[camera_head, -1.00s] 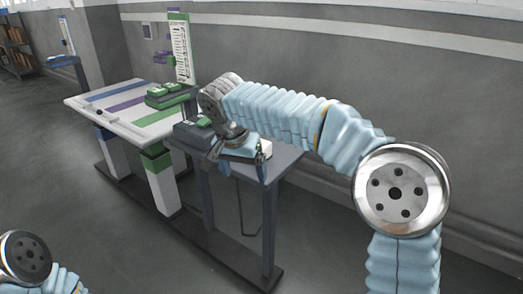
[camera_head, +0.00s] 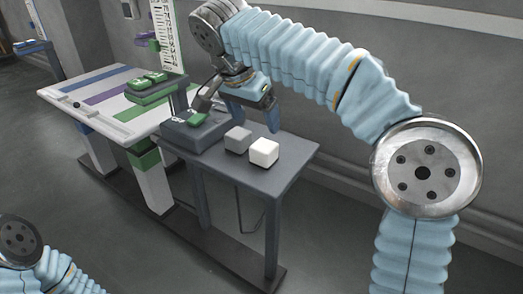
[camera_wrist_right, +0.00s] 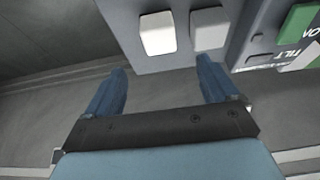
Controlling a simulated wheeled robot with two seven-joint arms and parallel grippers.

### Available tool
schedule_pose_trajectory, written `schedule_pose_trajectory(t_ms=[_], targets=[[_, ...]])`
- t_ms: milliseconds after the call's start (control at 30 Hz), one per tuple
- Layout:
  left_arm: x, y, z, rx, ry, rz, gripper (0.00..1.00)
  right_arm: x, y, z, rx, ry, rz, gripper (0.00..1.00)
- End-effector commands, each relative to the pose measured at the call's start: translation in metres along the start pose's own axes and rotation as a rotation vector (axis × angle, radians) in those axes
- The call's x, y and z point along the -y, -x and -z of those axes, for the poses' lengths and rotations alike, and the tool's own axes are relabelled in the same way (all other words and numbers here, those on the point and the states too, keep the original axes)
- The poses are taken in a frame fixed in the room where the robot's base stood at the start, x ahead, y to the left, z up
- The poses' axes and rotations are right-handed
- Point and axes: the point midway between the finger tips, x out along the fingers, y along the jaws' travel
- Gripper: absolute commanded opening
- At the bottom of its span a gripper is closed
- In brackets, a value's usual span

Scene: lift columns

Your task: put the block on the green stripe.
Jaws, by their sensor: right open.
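A white block (camera_head: 264,153) stands on the small grey table (camera_head: 296,166), right of a grey block (camera_head: 238,140). The green stripe (camera_head: 133,110) crosses the white striped tabletop (camera_head: 62,97) to the left, partly hidden by a green-buttoned box. My right gripper (camera_head: 256,116) is open and empty behind and above the two blocks. In the right wrist view its fingers (camera_wrist_right: 162,68) point toward the white block (camera_wrist_right: 157,33), while the grey block (camera_wrist_right: 210,28) lies ahead of the right-hand finger. My left gripper is out of view; only part of that arm shows.
A dark control box (camera_head: 195,130) with a green button sits left of the grey block. A green-buttoned box (camera_head: 156,90) overhangs the striped tabletop. A tall marked scale (camera_head: 164,38) stands behind it. The front right of the grey table is clear.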

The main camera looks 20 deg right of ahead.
Motion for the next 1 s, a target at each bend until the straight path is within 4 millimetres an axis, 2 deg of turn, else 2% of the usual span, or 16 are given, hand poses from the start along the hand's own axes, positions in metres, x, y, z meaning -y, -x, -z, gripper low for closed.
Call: schedule_pose_trajectory(t_ms=[33,200,433,633,767,967,1000], targets=[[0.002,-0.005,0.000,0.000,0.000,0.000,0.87,-0.001,-0.015,-0.001,0.001,0.000,-0.004,0.87],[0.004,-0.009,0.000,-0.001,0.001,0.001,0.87,0.000,-0.046,-0.001,0.001,-0.001,-0.002,0.87],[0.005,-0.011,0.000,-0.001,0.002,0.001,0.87,0.000,-0.066,-0.001,0.001,0.001,-0.001,0.87],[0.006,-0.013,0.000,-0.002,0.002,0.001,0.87,-0.001,-0.099,-0.002,0.001,0.000,-0.003,0.87],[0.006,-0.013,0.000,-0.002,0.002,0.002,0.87,-0.001,-0.109,-0.002,0.001,0.000,0.000,0.87],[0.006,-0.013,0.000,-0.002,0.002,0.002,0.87,0.000,-0.110,-0.002,0.001,0.000,0.001,0.87],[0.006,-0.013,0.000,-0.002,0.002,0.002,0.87,0.000,-0.110,-0.002,0.001,0.000,0.001,0.84]])
